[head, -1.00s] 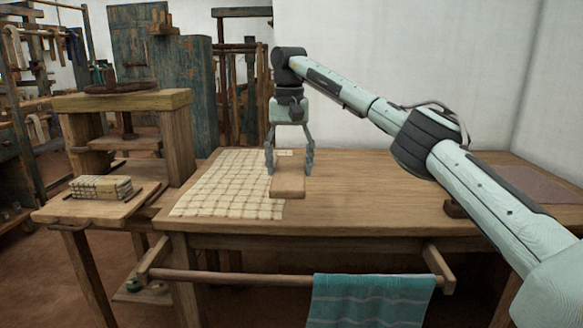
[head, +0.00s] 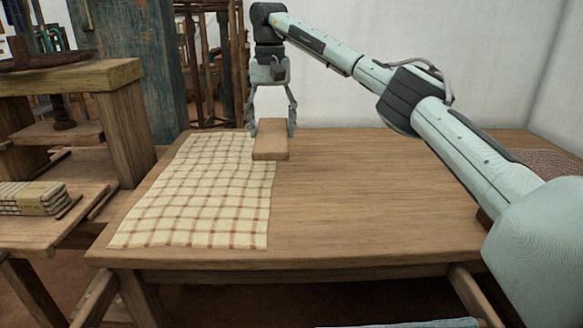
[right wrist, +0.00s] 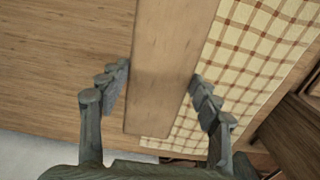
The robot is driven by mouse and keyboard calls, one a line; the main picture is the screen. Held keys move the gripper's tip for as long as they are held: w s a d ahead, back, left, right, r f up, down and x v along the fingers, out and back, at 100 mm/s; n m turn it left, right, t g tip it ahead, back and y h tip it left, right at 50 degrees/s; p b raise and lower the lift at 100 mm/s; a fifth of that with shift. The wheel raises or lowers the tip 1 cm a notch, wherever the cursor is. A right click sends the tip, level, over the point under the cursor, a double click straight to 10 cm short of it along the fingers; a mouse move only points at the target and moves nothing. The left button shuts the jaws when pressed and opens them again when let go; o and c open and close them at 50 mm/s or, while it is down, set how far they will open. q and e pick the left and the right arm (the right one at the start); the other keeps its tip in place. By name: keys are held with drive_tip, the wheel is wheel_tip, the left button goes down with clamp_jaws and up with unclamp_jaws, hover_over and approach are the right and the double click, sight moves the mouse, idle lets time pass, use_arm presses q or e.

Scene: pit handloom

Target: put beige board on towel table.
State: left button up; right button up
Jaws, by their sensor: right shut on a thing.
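The beige board (head: 271,141) is a flat wooden block. My right gripper (head: 273,128) is shut on it, one finger at each side. In the right wrist view the board (right wrist: 168,60) runs lengthwise between the fingers (right wrist: 162,92). The board is over the wooden towel table (head: 390,190), across the right edge of the checked cloth (head: 200,200). I cannot tell whether its underside touches the table. Only the top of a teal towel (head: 405,324) shows at the bottom edge. My left gripper is out of view.
A wooden press (head: 120,110) stands at the left, with a bundle (head: 32,198) on its low shelf. A brown textured mat (head: 548,165) lies at the table's far right. A white wall is behind.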

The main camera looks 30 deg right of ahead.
hover_over(315, 187)
wheel_tip(315, 187, down, 6)
drive_tip(key=shift+f+b, duration=0.15)
drive_tip(key=shift+b, duration=0.25)
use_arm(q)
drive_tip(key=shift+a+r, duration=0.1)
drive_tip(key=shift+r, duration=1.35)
use_arm(e)
drive_tip(key=shift+f, duration=2)
drive_tip(key=o, duration=1.3)
drive_tip(key=shift+f, duration=0.15)
